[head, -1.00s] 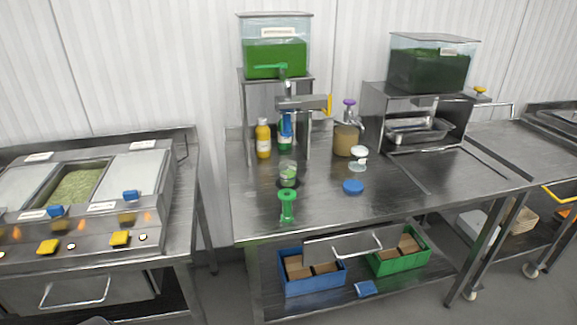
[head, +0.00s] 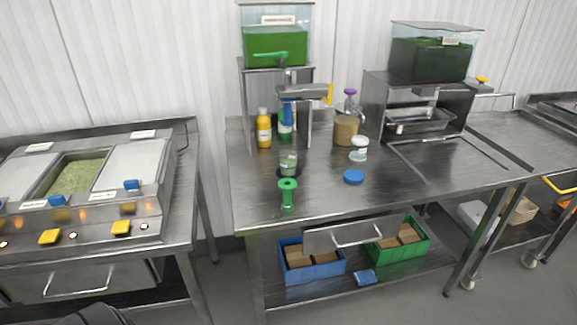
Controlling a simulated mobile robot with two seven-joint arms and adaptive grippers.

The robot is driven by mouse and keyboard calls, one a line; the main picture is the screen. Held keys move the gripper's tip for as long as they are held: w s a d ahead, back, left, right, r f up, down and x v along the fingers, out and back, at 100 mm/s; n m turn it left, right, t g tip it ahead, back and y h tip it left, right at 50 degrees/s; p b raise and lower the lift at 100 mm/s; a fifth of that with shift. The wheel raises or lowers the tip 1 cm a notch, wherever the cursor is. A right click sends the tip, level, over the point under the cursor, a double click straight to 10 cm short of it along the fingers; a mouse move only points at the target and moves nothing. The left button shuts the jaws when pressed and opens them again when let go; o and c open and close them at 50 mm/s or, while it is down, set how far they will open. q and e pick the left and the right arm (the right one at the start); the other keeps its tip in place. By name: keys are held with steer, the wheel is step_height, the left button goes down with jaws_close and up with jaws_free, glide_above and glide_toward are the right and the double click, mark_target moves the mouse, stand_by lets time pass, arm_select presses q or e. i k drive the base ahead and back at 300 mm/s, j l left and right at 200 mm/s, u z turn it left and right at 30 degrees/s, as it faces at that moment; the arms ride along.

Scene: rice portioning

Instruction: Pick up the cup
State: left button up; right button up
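A small clear cup (head: 288,162) with something green in it stands upright on the steel table (head: 330,190), below the dispenser under the left green tank. A green spool-shaped item (head: 288,195) stands in front of it, nearer the table's front edge. Neither of my grippers shows in the head view, so their state is hidden. A dark shape at the bottom left edge may be part of me; I cannot tell.
A yellow bottle (head: 264,128) stands left of the dispenser (head: 303,93). A blue lid (head: 353,177), a white-topped jar (head: 359,149) and a purple-topped jar (head: 347,122) stand right of the cup. A heated counter (head: 158,235) is at left, with a floor gap between.

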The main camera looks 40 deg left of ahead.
mark_target(288, 164)
steer(key=i+l+u, duration=0.1)
steer(key=u, duration=0.35)
steer(key=l+u, duration=0.1)
steer(key=u, duration=0.3)
steer(key=i+l+u, duration=0.1)
steer(key=u, duration=0.35)
steer(key=l, duration=0.1)
